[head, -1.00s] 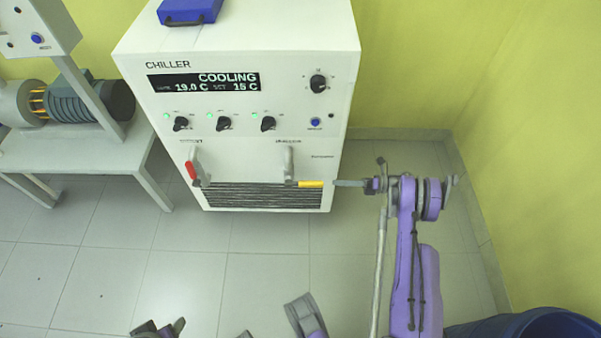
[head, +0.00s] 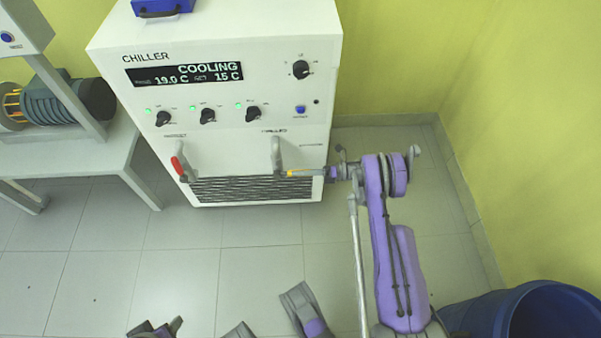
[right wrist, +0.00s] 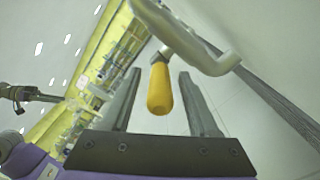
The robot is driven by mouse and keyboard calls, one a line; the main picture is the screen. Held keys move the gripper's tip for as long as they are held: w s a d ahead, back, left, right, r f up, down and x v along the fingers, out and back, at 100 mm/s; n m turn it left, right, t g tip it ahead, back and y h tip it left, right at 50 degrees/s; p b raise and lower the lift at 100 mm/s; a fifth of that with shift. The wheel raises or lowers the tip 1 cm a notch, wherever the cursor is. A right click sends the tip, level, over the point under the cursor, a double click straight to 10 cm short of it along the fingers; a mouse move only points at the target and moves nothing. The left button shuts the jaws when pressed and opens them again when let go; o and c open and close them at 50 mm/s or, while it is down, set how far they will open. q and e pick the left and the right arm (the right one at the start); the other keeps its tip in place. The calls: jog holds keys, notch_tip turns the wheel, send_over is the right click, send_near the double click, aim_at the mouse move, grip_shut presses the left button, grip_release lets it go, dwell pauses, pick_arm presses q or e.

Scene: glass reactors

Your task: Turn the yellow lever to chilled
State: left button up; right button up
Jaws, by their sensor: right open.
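The yellow lever (head: 291,173) sits low on the front of the white chiller (head: 230,70), under the right-hand grey pipe fitting (head: 277,154). Its handle points to the right in the head view. My right gripper (head: 314,172) reaches it from the right, level with the handle. In the right wrist view the yellow handle (right wrist: 160,88) lies between the two open fingers, with a gap on both sides. The label by the fitting is too blurred to read.
A red lever (head: 179,165) hangs on another fitting to the left. Knobs (head: 208,116) and a display reading COOLING (head: 185,74) are above. A bench with a motor (head: 70,97) stands left, a blue bin (head: 540,315) lower right. The floor in front is clear.

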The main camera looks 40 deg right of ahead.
grip_shut()
dwell(1.4)
